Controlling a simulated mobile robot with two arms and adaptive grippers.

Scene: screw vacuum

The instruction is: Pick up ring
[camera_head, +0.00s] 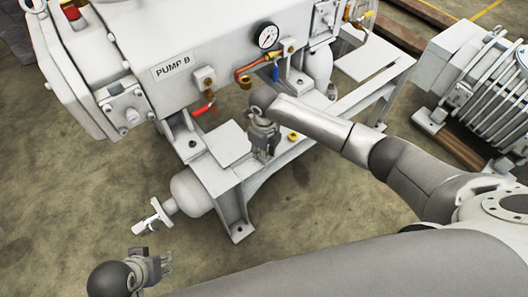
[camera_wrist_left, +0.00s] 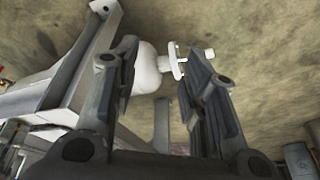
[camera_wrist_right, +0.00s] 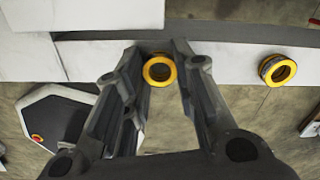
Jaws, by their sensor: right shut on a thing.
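A yellow ring (camera_wrist_right: 159,71) with a dark centre sits between the fingertips of my right gripper (camera_wrist_right: 161,52) in the right wrist view. The fingers are shut on its sides. A second yellow ring (camera_wrist_right: 278,70) lies to the right, apart from the gripper. In the head view my right gripper (camera_head: 264,150) points down at the pump frame, with a yellow ring (camera_head: 293,137) just to its right; the held ring is hidden there. My left gripper (camera_head: 163,264) is at the lower left, and its fingers (camera_wrist_left: 160,55) are apart and empty in the left wrist view.
The pump (camera_head: 200,60), labelled PUMP 8 or B, stands on a white frame (camera_head: 234,205) with a gauge (camera_head: 267,36), valves and pipes close to my right gripper. A white vessel with a valve (camera_head: 192,195) juts out at lower left. A finned motor (camera_head: 485,90) stands at right.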

